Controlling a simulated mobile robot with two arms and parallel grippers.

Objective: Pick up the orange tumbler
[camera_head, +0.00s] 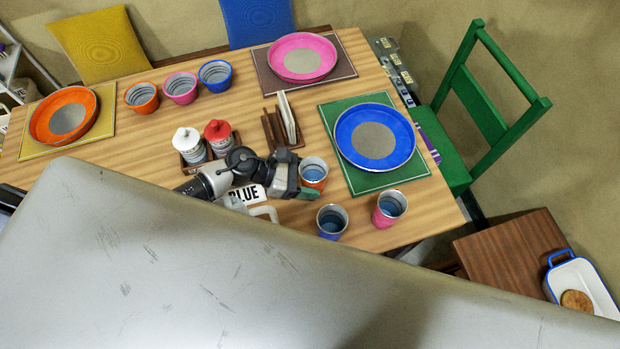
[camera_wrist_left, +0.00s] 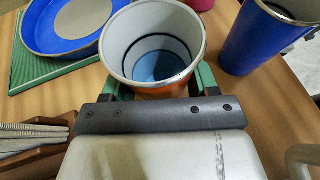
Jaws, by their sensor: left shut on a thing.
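The orange tumbler (camera_head: 315,184) stands near the front right of the wooden table, beside the green placemat. It has a silver rim and a blue area inside at the bottom. My left gripper (camera_head: 303,186) is shut on it, with green fingers on its sides. The left wrist view shows the tumbler (camera_wrist_left: 160,45) upright between the fingers (camera_wrist_left: 157,86). I cannot tell whether its base touches the table. My right gripper is not in view.
A blue tumbler (camera_head: 332,222) and a pink tumbler (camera_head: 390,208) stand close in front. A blue dish (camera_head: 375,137) is behind to the right. A napkin holder (camera_head: 274,128) and lidded jars (camera_head: 189,145) are near my arm. A large silver surface hides the lower head view.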

